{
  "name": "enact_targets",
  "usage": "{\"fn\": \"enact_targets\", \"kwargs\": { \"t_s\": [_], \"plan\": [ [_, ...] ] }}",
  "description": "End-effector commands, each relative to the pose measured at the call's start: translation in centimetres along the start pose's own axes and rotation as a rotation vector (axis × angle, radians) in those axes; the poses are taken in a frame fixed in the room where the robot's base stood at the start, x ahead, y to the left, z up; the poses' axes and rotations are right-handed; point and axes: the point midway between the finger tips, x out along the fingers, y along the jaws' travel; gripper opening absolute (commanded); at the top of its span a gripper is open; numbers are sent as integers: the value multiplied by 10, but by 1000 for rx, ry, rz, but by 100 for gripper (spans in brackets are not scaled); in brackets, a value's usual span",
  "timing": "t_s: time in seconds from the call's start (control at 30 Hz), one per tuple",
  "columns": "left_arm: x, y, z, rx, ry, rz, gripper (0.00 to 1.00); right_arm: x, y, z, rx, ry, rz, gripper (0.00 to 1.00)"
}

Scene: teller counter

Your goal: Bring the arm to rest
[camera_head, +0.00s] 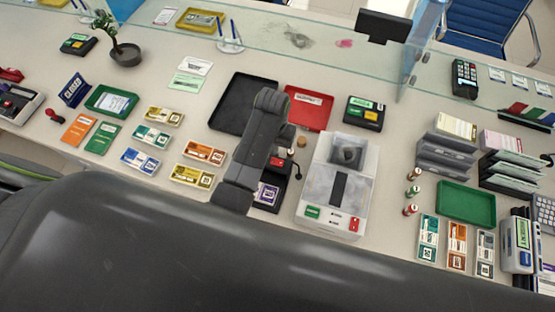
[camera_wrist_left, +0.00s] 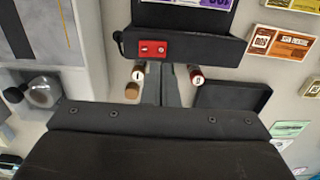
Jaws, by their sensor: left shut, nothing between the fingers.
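My left arm, dark grey, rises over the middle of the counter (camera_head: 330,120) in the head view. My left gripper (camera_head: 287,136) is partly hidden behind its own wrist there, above the area between the black tray and the white machine. In the left wrist view the two grey fingers (camera_wrist_left: 164,84) are together with nothing between them. They point toward a black device with a red label (camera_wrist_left: 152,48). Small capped cylinders (camera_wrist_left: 138,72) (camera_wrist_left: 196,76) show on either side of the fingers. The right gripper is not seen.
A black tray (camera_head: 226,108) and red tray (camera_head: 318,112) lie behind the arm. A white machine (camera_head: 357,160) stands right of it. Banknote bundles (camera_head: 205,152) lie left. A glass screen (camera_head: 290,35) crosses the back. A green tray (camera_head: 467,203) is at right.

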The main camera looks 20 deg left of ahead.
Motion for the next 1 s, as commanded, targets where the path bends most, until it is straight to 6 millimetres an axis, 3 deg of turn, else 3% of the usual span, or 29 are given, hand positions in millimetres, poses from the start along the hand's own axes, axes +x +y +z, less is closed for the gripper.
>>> {"fn": "enact_targets", "kwargs": {
  "t_s": [0.23,0.8,0.9,1.0],
  "plan": [
    [-14,0,0,1,0,0,0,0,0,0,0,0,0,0],
    [-15,-1,1,-1,0,0,0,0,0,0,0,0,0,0],
    [-11,-10,8,-14,7,-3,0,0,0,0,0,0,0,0],
    [-5,-32,28,-44,33,-9,0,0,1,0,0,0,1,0]
  ]
}}
